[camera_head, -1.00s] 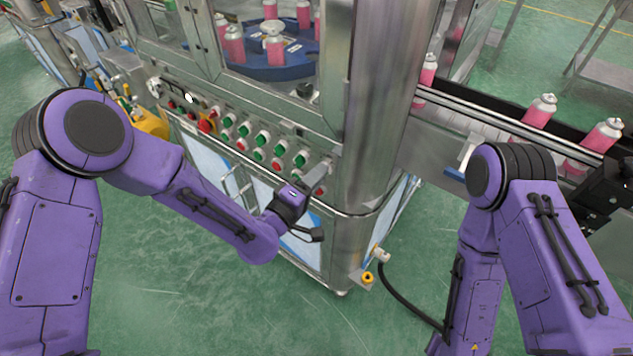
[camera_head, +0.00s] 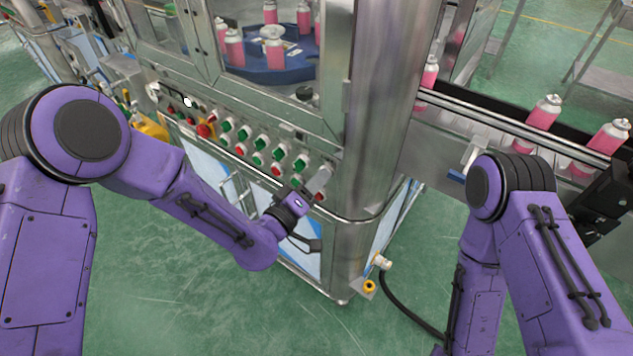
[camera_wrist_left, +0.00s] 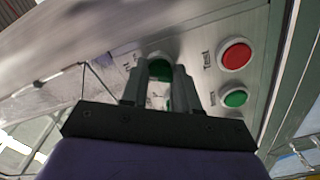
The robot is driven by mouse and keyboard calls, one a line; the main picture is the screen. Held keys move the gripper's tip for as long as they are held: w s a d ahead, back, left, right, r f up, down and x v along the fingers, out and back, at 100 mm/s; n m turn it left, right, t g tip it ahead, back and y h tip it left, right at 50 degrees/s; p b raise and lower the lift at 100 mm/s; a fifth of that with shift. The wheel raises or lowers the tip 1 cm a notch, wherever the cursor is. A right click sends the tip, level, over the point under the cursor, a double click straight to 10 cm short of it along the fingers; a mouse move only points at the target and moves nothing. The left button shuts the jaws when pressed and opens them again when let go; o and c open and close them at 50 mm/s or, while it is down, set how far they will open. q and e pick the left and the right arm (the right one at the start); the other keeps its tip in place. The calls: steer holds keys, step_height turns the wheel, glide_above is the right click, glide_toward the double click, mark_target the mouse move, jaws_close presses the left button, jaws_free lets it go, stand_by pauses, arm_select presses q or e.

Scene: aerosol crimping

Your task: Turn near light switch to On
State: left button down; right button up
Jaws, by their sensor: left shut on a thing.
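The control panel (camera_head: 240,136) is a sloped steel strip with rows of green and red buttons on the machine's side. My left gripper (camera_head: 322,181) is at its right end, by the steel corner post. In the left wrist view, the gripper's grey fingers (camera_wrist_left: 161,84) are close together on a dark green round control (camera_wrist_left: 158,67), the near light switch as far as I can tell. The fingers hide most of it, and its setting cannot be read. My right gripper (camera_head: 598,196) is partly in view at the right edge; its fingertips do not show clearly.
A red button (camera_wrist_left: 235,56) and a green button (camera_wrist_left: 234,97) sit close beside the left fingers. The steel corner post (camera_head: 372,110) stands just right of the left gripper. Pink cans (camera_head: 543,112) stand on the conveyor at right.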

arm_select(q)
steer(key=c, duration=0.8)
jaws_free()
steer(key=shift+c, duration=0.2)
steer(key=b+v, duration=0.2)
steer(key=v, duration=0.8)
steer(key=shift+s+a+b, duration=0.15)
steer(key=shift+s+b, duration=0.05)
steer(key=shift+b, duration=0.15)
steer(key=shift+f, duration=0.1)
